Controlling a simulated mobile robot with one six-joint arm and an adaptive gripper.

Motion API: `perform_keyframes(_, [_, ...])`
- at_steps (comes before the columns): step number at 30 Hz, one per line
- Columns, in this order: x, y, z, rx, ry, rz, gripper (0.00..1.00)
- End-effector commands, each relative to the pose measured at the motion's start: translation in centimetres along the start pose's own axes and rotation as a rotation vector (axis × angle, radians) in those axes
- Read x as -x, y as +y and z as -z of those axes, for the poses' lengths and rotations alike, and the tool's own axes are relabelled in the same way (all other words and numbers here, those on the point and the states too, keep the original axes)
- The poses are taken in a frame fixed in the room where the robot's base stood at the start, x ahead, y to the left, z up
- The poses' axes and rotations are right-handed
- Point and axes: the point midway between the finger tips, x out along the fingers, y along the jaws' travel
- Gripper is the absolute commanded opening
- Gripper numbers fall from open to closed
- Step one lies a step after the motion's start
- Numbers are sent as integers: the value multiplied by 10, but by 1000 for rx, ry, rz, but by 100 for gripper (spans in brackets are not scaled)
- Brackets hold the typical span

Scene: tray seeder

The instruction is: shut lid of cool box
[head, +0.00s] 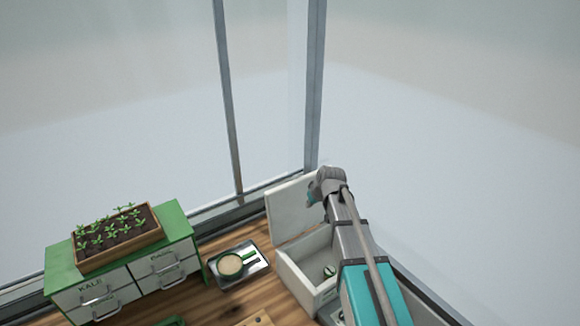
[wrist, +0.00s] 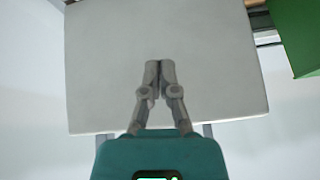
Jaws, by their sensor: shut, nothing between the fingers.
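The cool box (head: 303,279) is a white box at the lower right of the head view, partly hidden by my arm. Its lid (head: 287,212) stands raised, upright at the back left side, so the box is open. A small dark and light item (head: 329,272) shows inside. In the wrist view the lid (wrist: 105,60) is a broad pale panel filling the middle. My gripper (wrist: 158,66) is shut with its fingertips together, in front of the panel; I cannot tell whether they touch it. In the head view the fingertips are hidden behind my wrist, beside the lid's upper right edge.
A green cabinet (head: 185,228) with white drawers carries a wooden tray (head: 157,236) of seedlings at the left. A metal tray (head: 262,272) with a round green-handled sieve-like item (head: 230,265) lies between cabinet and box. Glass walls with grey posts (head: 316,85) stand behind.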

Motion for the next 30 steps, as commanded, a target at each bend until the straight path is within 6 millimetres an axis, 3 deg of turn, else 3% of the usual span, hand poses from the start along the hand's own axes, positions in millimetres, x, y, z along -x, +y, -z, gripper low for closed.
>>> perform_keyframes(1, [10,0,28,21,27,6,0])
perform_keyframes(3, [15,-1,53,49,65,11,0])
perform_keyframes(9, [23,-4,120,121,172,18,0])
perform_keyframes(12, [25,-6,140,147,209,19,0])
perform_keyframes(17, [25,-8,153,165,236,19,0])
perform_keyframes(30, [23,-9,152,166,236,19,0])
